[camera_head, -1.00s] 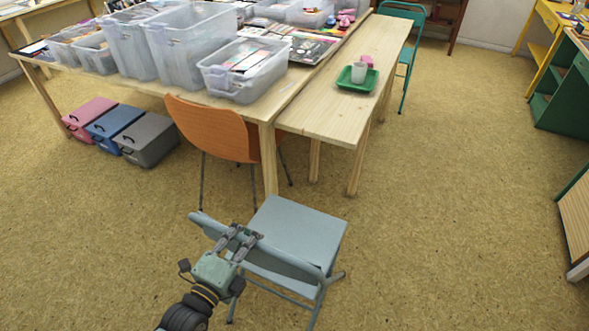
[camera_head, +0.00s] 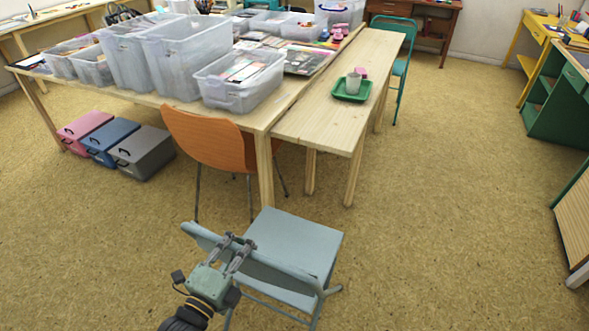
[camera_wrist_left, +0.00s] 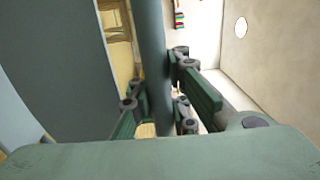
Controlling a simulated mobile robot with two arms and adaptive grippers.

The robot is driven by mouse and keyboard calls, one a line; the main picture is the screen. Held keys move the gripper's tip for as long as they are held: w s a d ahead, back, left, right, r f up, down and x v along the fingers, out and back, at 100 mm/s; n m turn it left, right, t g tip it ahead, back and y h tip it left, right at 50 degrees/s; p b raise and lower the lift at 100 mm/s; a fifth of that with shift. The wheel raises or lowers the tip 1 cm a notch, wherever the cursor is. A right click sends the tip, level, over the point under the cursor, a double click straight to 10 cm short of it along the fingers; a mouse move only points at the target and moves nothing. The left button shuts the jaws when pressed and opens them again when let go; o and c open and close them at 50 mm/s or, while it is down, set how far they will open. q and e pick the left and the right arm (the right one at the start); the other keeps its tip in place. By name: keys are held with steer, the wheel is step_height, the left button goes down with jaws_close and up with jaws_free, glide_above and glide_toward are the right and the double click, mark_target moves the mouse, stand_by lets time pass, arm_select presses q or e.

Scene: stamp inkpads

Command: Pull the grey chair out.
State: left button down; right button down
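The grey chair (camera_head: 295,245), light blue-grey, stands upright on the floor at the lower middle of the head view, its seat near the table corner and its backrest toward me. My left gripper (camera_head: 238,242) is at the top of the backrest with one finger on each side of it. In the left wrist view the grey chair's bar (camera_wrist_left: 153,50) runs between the green finger pads of my left gripper (camera_wrist_left: 160,100), and they look closed on it. The outer ends of the fingers are partly hidden. My right gripper is not in view.
An orange chair (camera_head: 205,140) stands at the wooden table (camera_head: 150,98), just behind the grey chair. A narrower bench (camera_head: 335,120) holds a green tray (camera_head: 340,92). Storage boxes (camera_head: 142,150) sit under the table. The floor (camera_head: 450,220) to the right is open.

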arm_select(q)
steer(key=c, duration=2.2)
jaws_free()
steer(key=shift+s+d+f+g, duration=0.1)
steer(key=shift+d+f+g, duration=0.1)
steer(key=shift+f, duration=0.45)
steer(key=shift+d+f+g, duration=0.1)
steer(key=shift+f+g, duration=0.1)
steer(key=shift+f, duration=0.4)
steer(key=o, duration=0.4)
steer(key=shift+w+d, duration=0.1)
steer(key=shift+w, duration=0.3)
steer(key=shift+o, duration=1.4)
steer(key=shift+r, duration=0.1)
steer(key=shift+s+r, duration=0.1)
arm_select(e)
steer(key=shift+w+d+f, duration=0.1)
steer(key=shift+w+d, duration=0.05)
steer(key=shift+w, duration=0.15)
arm_select(q)
steer(key=shift+a, duration=0.2)
